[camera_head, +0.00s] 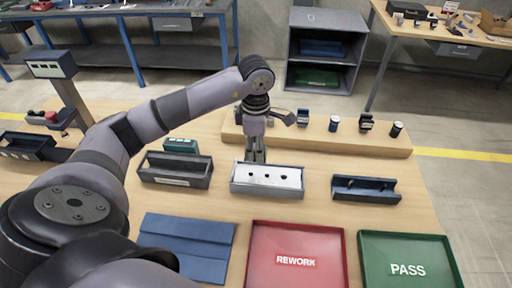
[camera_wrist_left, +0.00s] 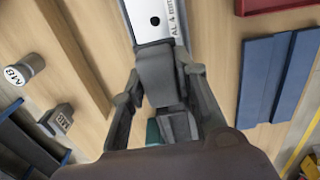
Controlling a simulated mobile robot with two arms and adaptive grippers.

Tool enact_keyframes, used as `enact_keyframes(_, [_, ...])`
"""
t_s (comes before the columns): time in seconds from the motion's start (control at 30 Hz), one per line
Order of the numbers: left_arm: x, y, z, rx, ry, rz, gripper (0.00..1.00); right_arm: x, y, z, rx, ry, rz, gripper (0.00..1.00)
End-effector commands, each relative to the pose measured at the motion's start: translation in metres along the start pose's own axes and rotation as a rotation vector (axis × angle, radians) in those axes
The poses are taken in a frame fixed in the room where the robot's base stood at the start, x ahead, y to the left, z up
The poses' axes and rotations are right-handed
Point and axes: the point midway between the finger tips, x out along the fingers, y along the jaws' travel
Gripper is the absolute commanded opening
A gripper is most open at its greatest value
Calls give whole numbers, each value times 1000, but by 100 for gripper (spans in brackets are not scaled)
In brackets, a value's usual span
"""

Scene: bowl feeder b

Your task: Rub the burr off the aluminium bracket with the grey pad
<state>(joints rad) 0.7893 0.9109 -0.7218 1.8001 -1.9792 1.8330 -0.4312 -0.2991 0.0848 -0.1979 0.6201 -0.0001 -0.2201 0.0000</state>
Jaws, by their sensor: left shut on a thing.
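The aluminium bracket (camera_head: 268,177), a pale flat plate with dark holes, lies in a grey holder (camera_head: 266,193) at the middle of the table. One end of the bracket (camera_wrist_left: 152,20) shows at the top of the left wrist view, beside a label reading "AL 4 mm". My left gripper (camera_head: 256,156) points down at the bracket's far edge. In the wrist view my left gripper (camera_wrist_left: 160,82) is shut on a dark grey block, apparently the grey pad (camera_wrist_left: 155,72). I cannot tell whether the pad touches the bracket. The burr cannot be made out. My right gripper is not in view.
A dark holder (camera_head: 175,172) stands to the left and a dark blue holder (camera_head: 366,190) to the right. In front are a blue mat (camera_head: 187,247), a red REWORK tray (camera_head: 296,232) and a green PASS tray (camera_head: 405,240). A wooden riser (camera_head: 310,137) with small items runs behind.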

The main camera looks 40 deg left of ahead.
Motion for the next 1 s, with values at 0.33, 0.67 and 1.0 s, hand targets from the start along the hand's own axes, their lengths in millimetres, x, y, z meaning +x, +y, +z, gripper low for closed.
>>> enact_keyframes(0.33, [-35,0,0,1,-1,3,0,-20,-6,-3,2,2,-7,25])
enact_keyframes(0.67, [-59,0,0,1,0,1,0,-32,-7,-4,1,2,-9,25])
enact_keyframes(1.0, [-58,0,0,0,0,0,0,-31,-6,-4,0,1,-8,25])
